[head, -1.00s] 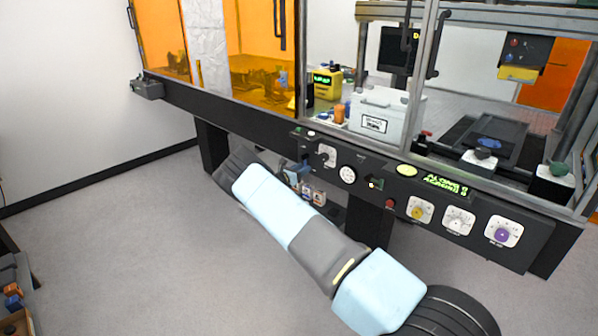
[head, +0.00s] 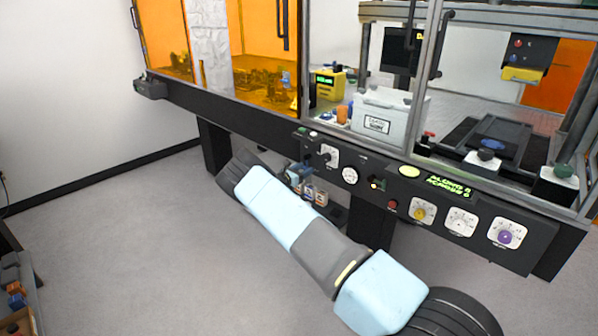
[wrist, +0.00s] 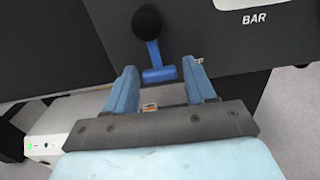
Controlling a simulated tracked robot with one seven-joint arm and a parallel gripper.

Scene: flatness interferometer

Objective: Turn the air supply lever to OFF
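The air supply lever is a blue arm (wrist: 154,56) hanging nearly straight down from a round black pivot (wrist: 147,22) on the dark panel, in the wrist view. Its lower end is a wider blue crossbar. My gripper (wrist: 160,68) is open, with a blue finger on each side of the crossbar. Gaps show between the fingers and the lever, so it is not gripped. In the head view my arm reaches left and bends back to the panel front. The lever is too small there to make out clearly, and any OFF marking is not readable.
A white dial plate marked BAR (wrist: 254,16) is right of the lever. In the head view the panel carries a red button (head: 393,205), a yellow knob (head: 420,211) and a purple knob (head: 505,237). Small boxes (head: 320,197) sit below the panel.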

